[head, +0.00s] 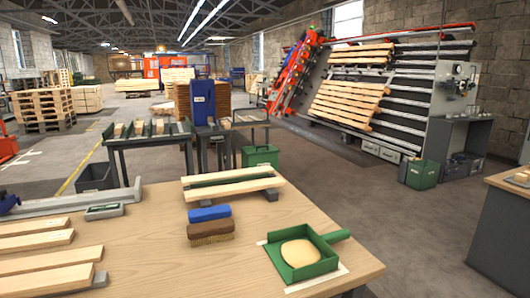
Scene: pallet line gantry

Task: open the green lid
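No separate green lid is clearly seen in the head view. A green box (260,156) with a handle-like top stands on the floor behind the table; it looks closed, but its lid edge is too small to make out. A second green box (422,175) stands on the floor at the right, by a grey cabinet. A small grey and green case (104,211) lies on the table at the left; whether it has a lid I cannot tell. Neither of my grippers is identifiable in view.
The wooden table (190,270) holds a green dustpan (325,262) with a round pale piece in it, a blue block (209,213), a brown brush (211,231), and planks (45,261) at the left. Floor beyond is partly clear.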

